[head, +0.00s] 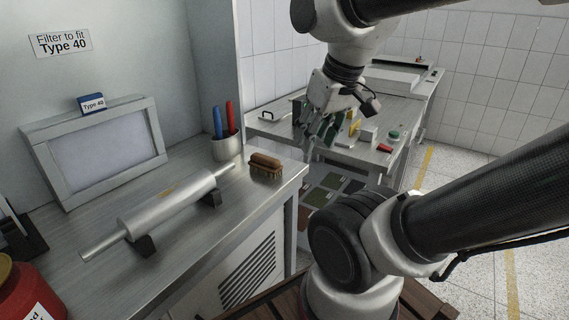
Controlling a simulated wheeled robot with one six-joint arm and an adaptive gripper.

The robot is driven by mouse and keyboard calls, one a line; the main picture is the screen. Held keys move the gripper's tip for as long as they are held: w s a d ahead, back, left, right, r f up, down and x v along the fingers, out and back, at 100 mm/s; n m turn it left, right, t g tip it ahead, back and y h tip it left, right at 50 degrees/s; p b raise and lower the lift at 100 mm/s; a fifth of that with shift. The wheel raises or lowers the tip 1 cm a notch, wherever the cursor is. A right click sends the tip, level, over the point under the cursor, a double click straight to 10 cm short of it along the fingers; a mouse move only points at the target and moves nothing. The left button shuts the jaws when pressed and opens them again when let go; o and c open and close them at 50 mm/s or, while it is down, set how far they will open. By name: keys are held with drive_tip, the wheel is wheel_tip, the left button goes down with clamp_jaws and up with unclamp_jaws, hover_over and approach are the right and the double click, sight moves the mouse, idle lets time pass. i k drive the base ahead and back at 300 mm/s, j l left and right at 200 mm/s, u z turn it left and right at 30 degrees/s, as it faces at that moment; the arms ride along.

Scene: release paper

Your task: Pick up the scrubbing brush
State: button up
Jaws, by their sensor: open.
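The scrubbing brush (265,164) has a brown back and bristles facing down. It lies on the metal counter (245,200) near its right edge, right of the pen cup. My gripper (318,142) hangs from my arm to the right of the brush and above it in the picture. It points downward, with its fingers open and nothing visible between them. The gripper is apart from the brush. Its fingertips are small and partly lost against the table behind.
A metal roller (165,207) rests on black supports left of the brush. A cup (227,148) holds a blue and a red pen behind it. A framed panel (105,150) stands at the back. A second table (400,115) with several items lies beyond. A red container (30,292) stands front left.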

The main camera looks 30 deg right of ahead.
sight(264, 165)
drive_tip(key=i+l, duration=0.15)
drive_tip(key=l, duration=0.25)
drive_tip(key=i+l+u, duration=0.1)
drive_tip(key=l, duration=0.35)
drive_tip(key=i+l, duration=0.1)
drive_tip(key=l, duration=0.3)
drive_tip(key=u, duration=0.05)
